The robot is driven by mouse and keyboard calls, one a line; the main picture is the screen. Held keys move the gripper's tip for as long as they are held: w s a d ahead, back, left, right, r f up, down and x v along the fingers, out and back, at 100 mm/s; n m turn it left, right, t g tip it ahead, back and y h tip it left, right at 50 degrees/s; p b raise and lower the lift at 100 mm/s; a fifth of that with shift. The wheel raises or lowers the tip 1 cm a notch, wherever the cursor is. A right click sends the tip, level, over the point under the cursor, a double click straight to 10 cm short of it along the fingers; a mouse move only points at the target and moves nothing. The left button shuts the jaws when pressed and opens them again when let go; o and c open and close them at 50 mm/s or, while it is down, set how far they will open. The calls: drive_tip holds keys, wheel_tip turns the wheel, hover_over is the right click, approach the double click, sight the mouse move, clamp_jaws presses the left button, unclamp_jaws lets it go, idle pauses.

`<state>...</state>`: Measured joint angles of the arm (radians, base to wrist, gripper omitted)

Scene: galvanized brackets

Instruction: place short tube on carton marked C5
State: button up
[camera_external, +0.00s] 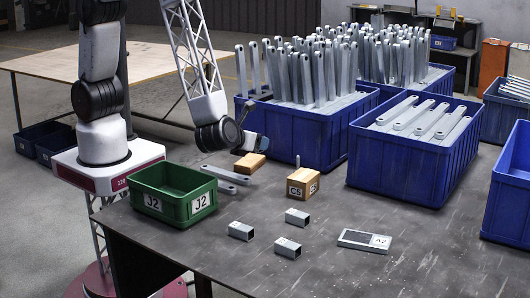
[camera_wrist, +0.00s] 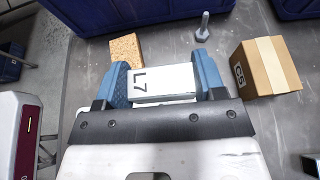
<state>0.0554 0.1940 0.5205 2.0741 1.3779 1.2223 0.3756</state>
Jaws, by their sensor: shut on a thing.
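My gripper (camera_external: 247,140) is above the table, left of and behind the carton marked C5. In the wrist view my gripper (camera_wrist: 162,72) has its blue fingers shut on a pale piece marked L7 (camera_wrist: 165,84). Its far end and underside are hidden, so I cannot tell its full shape. The brown carton marked C5 (camera_external: 303,184) stands on the table with its top bare. It also shows at the right of the wrist view (camera_wrist: 265,68). Three short square tubes lie in front of it: left (camera_external: 241,231), back (camera_external: 297,217) and front (camera_external: 287,248).
An orange-brown block (camera_external: 249,165) and an upright bolt (camera_wrist: 202,28) stand near the carton. Flat bars (camera_external: 226,174) lie beside the green bin marked J2 (camera_external: 165,205). A plate marked A2 (camera_external: 357,240) lies front right. Blue crates (camera_external: 300,140) of brackets fill the back.

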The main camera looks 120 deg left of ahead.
idle(0.4)
hover_over(304, 175)
drive_tip(key=shift+s+f, duration=0.1)
drive_tip(key=shift+f, duration=0.65)
drive_tip(key=shift+f, duration=0.15)
drive_tip(key=shift+f, duration=1.6)
drive_tip(key=shift+f, duration=0.1)
drive_tip(key=o, duration=0.9)
drive_tip(key=shift+o, duration=0.2)
